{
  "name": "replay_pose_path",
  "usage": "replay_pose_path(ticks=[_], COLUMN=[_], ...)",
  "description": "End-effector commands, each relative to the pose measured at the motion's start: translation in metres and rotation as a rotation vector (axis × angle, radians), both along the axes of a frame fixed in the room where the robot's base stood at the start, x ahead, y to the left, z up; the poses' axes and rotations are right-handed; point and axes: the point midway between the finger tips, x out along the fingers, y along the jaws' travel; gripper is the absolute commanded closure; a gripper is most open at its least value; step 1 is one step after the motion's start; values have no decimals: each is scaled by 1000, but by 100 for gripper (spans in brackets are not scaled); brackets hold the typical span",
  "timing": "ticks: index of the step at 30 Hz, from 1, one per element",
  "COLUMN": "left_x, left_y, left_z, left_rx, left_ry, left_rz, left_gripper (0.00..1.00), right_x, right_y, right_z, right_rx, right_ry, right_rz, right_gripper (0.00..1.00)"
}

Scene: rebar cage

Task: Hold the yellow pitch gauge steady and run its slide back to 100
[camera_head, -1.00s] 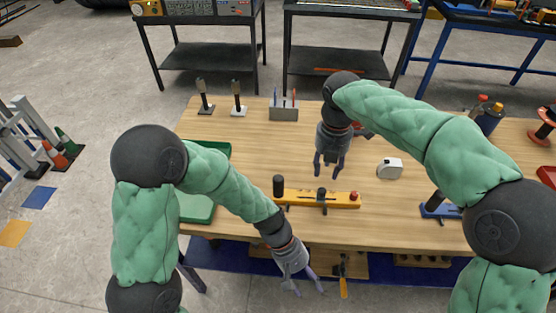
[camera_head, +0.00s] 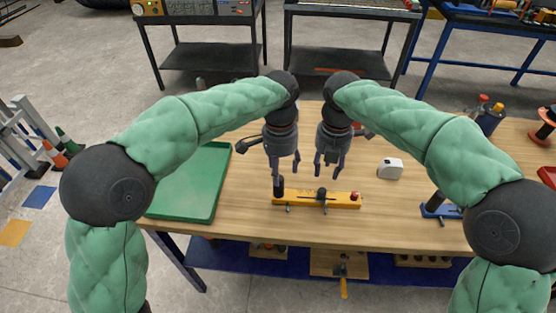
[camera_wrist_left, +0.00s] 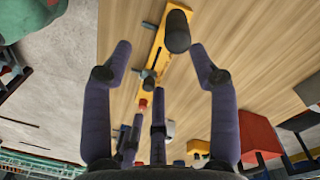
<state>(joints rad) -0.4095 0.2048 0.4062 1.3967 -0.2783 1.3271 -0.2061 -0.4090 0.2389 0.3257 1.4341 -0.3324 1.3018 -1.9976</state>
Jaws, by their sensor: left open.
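The yellow pitch gauge (camera_head: 305,200) lies on the wooden workbench near its front edge. It has a black upright handle (camera_head: 279,187) at its left end, a dark slide (camera_head: 321,195) near its middle and a red knob (camera_head: 356,197) at its right end. The gauge also shows in the left wrist view (camera_wrist_left: 154,72), with the black handle between the fingers but apart from them. My left gripper (camera_head: 285,170) is open and empty above the handle. My right gripper (camera_head: 328,168) points down above the slide, and its fingers look apart with nothing between them. The scale marks are too small to read.
A green tray (camera_head: 190,182) lies on the left of the bench. A white tape measure (camera_head: 390,168) and a blue tool (camera_head: 440,210) are to the right. Bottles (camera_head: 490,120) stand at the back right. Bare wood surrounds the gauge.

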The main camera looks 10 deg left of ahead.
Motion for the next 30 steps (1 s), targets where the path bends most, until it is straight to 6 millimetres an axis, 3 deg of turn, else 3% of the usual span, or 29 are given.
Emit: replay_pose_path(ticks=[4,8,21,30], left_x=[12,14,13,14], left_y=[8,10,10,10], left_z=[8,0,-69,-95], left_rx=[26,32,30,30], left_ry=[-50,-56,-53,-55], left_rz=[-17,-19,-18,-17], left_gripper=[40,40,40,40], right_x=[0,0,0,0], right_y=[0,0,0,0], right_z=[0,0,0,0], right_rx=[0,0,0,0], right_ry=[0,0,0,0], right_rz=[0,0,0,0], right_gripper=[61,61,61,61])
